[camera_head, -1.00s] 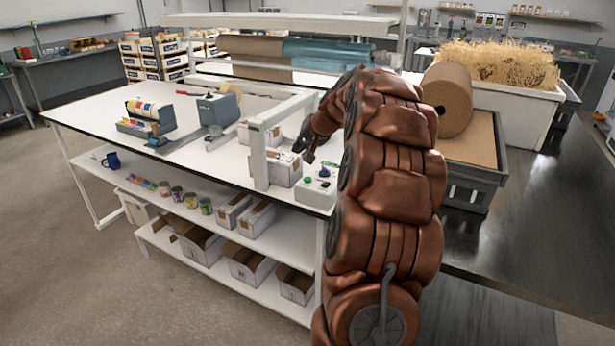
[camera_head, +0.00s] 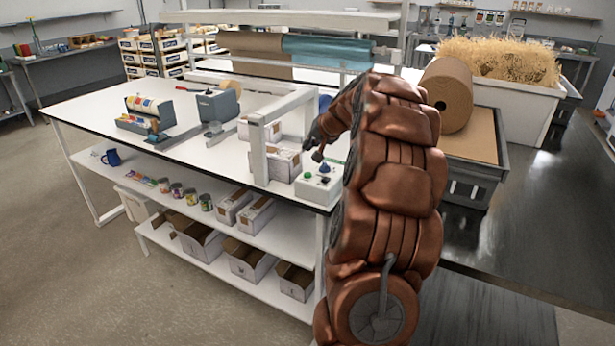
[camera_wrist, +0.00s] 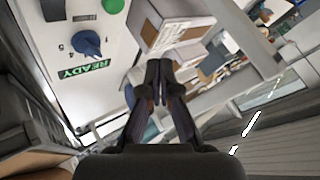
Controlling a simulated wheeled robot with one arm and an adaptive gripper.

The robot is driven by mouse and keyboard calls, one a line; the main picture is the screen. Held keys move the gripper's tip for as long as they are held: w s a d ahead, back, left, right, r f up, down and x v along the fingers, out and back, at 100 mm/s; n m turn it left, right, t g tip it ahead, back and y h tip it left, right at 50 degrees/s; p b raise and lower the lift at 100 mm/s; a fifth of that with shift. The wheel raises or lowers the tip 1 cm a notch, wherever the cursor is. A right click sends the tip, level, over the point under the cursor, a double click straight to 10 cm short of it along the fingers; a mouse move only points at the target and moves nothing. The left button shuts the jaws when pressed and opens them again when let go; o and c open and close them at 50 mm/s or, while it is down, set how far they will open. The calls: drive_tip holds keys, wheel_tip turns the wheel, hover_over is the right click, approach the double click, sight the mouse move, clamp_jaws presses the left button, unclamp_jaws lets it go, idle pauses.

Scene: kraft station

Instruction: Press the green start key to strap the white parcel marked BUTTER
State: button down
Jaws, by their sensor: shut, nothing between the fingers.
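The green start key (camera_head: 308,176) sits on a pale control box (camera_head: 318,190) at the table's front right edge, beside a blue knob (camera_head: 325,169). In the wrist view the green key (camera_wrist: 113,5) is cut by the top edge, above the blue knob (camera_wrist: 88,43) and a green READY sign (camera_wrist: 85,70). A white parcel (camera_head: 283,166) lies by the strapping arch (camera_head: 258,150); its label shows in the wrist view (camera_wrist: 172,33), but I cannot read BUTTER on it. My gripper (camera_head: 318,157) is shut and empty above the box, apart from the key; its fingertips show (camera_wrist: 158,65).
The white arch stands left of my gripper. A tape dispenser (camera_head: 217,105) and a label holder (camera_head: 150,113) stand farther left on the table. A brown paper roll (camera_head: 447,93) is at right. The table's left part has free room.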

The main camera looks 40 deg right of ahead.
sight(309, 175)
drive_tip(key=shift+f+b, duration=1.65)
drive_tip(key=shift+f, duration=1.7)
drive_tip(key=shift+f, duration=0.1)
drive_tip(key=shift+f+b, duration=0.35)
drive_tip(key=shift+b, duration=0.1)
drive_tip(key=shift+f+b, duration=0.35)
drive_tip(key=shift+f, duration=0.05)
drive_tip(key=shift+r, duration=0.15)
drive_tip(key=shift+r+p, duration=0.35)
drive_tip(key=shift+r, duration=0.35)
drive_tip(key=shift+r, duration=0.15)
drive_tip(key=shift+r+p, duration=1.05)
drive_tip(key=shift+r, duration=1.35)
